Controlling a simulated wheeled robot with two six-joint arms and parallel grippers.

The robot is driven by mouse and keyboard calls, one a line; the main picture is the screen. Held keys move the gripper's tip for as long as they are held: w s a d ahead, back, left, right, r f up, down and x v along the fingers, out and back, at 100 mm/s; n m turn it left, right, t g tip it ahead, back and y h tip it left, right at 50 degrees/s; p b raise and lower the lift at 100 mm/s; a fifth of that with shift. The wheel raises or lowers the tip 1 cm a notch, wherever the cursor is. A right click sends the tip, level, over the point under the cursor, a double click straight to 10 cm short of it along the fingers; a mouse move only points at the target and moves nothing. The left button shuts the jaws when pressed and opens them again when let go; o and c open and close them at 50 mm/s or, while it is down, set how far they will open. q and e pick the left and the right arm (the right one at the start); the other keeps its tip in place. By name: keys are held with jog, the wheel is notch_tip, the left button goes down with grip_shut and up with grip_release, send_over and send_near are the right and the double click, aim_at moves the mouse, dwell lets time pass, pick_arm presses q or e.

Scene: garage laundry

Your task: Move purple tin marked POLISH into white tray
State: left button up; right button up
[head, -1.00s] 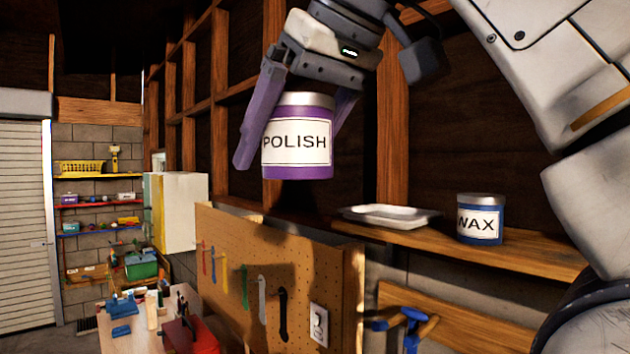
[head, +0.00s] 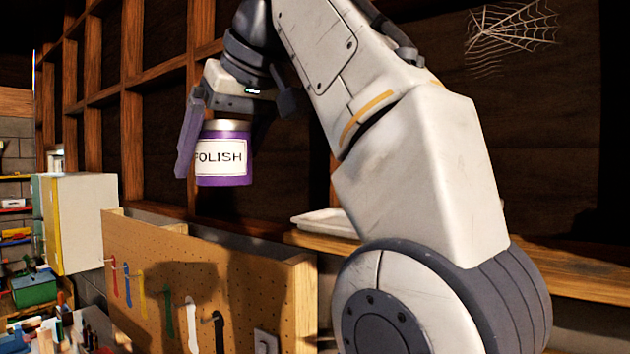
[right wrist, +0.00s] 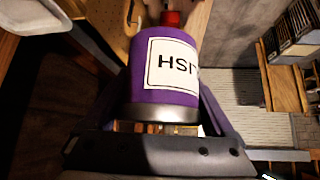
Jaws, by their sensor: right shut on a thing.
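The purple tin marked POLISH (head: 222,158) is held upright by my right gripper (head: 218,150), in the air above the pegboard. The gripper is shut on it, with a purple finger showing on its left side. The tin also fills the middle of the right wrist view (right wrist: 165,85), between the fingers, its label reading upside down. The white tray (head: 326,222) lies on the wooden shelf to the right of the tin and lower. Its right part is hidden behind my right arm. My left gripper is not in view.
The wooden shelf (head: 575,272) runs along the wall behind my arm. A pegboard (head: 250,285) with hanging tools stands below the tin. A pale cabinet (head: 85,215) and a green box (head: 33,289) are at the left. A cobweb (head: 512,35) hangs at the upper right.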

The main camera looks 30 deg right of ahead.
jog(key=w+d+m+h, duration=0.1)
jog(key=d, duration=0.4)
jog(key=w+d+f+m+h, duration=0.1)
jog(key=w+d, duration=0.1)
jog(key=d, duration=0.3)
jog(key=w+d+f+m+h, duration=0.1)
jog(key=w+d+m, duration=0.1)
jog(key=d, duration=0.3)
jog(key=shift+f, duration=0.2)
jog(key=d+m, duration=0.1)
jog(key=d, duration=0.2)
jog(key=d+f+h, duration=0.1)
jog(key=d, duration=0.3)
jog(key=s+d+m, duration=0.1)
jog(key=d, duration=0.2)
jog(key=shift+d+f+m+h, duration=0.15)
jog(key=shift+f+m+h, duration=0.15)
jog(key=shift+h, duration=0.1)
jog(key=shift+s+f, duration=0.1)
jog(key=shift+f+b, duration=1.35)
jog(key=shift+f, duration=0.15)
jog(key=shift+f+b, duration=0.65)
jog(key=shift+f, duration=0.15)
jog(key=o, duration=1.3)
